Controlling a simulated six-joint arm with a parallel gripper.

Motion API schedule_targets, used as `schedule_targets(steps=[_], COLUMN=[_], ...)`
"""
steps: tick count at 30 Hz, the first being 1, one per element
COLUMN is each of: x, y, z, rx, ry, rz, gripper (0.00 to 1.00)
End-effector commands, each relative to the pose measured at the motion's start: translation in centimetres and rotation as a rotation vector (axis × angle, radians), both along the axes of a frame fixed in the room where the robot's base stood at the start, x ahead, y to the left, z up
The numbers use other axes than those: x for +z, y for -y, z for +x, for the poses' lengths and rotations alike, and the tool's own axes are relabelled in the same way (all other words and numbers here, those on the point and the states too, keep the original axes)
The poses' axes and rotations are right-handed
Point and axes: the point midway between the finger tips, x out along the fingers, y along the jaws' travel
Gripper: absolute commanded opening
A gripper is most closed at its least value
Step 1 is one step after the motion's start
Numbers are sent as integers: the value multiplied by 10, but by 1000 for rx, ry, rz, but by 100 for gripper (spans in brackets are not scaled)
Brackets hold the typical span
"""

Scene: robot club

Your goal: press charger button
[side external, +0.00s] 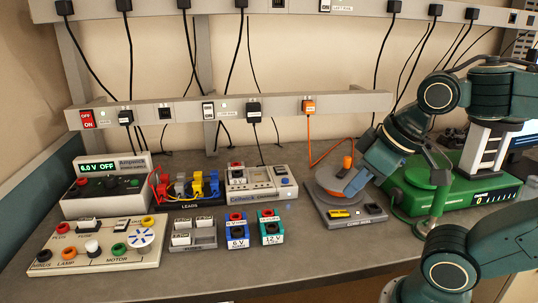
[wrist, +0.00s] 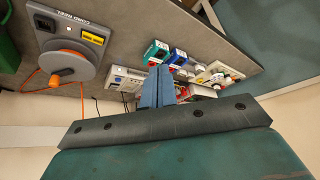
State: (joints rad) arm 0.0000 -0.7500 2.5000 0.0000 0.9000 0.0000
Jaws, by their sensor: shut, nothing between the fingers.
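The charger (side external: 247,191) is a pale box on the bench in the side view, with a red item at its upper left and a blue round button (side external: 285,182) at its right end. The charger also shows in the wrist view (wrist: 122,80), just left of my fingers, with its button hard to make out. My gripper (side external: 352,190) is shut and empty, pointing down in front of the cord reel, to the right of the charger and apart from it. Its two blue fingers lie together in the wrist view (wrist: 159,70).
The cord reel (side external: 330,181) with an orange cord stands right of the charger. The 6 V (side external: 237,232) and 12 V (side external: 271,228) blocks stand in front of it, leads rack (side external: 190,200) to its left. A green machine (side external: 465,190) is at right. Bare bench lies in front.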

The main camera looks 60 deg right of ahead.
Motion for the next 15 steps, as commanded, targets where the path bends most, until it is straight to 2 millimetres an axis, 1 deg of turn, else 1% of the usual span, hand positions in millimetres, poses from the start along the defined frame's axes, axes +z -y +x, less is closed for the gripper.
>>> schedule_targets(steps=[9,15], x=[0,3], y=[0,1], z=[1,11], rx=[-1,-7], ry=[0,-1], rz=[0,7], gripper=[0,0])
